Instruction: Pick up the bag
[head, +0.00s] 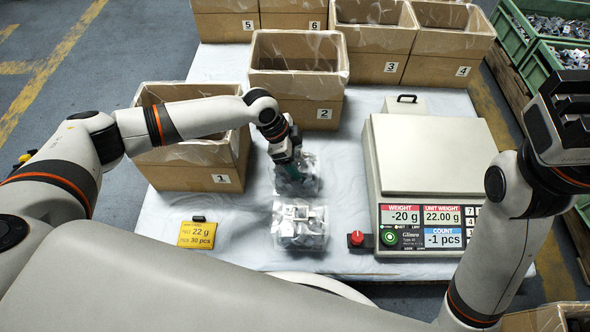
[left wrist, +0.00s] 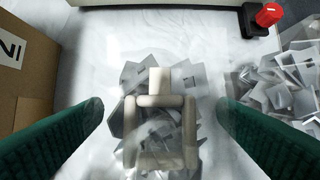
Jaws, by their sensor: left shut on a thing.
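A clear bag of grey stamped parts (head: 310,184) lies on the white table cover, under my left gripper (head: 292,172). The left gripper points down and is shut on this bag. In the left wrist view the bag (left wrist: 160,125), with a pale frame-shaped piece on top, sits between the two green fingers (left wrist: 160,112). A second clear bag of parts (head: 300,226) lies just in front of it and shows at the right of the left wrist view (left wrist: 290,85). My right gripper (head: 568,110) is raised at the far right, away from both bags; its jaw opening is unclear.
Box 1 (head: 195,178) stands left of the bags and box 2 (head: 300,82) behind them; more boxes line the back. A scale (head: 432,150) reading -20 g stands at the right. A yellow card (head: 197,235) lies front left.

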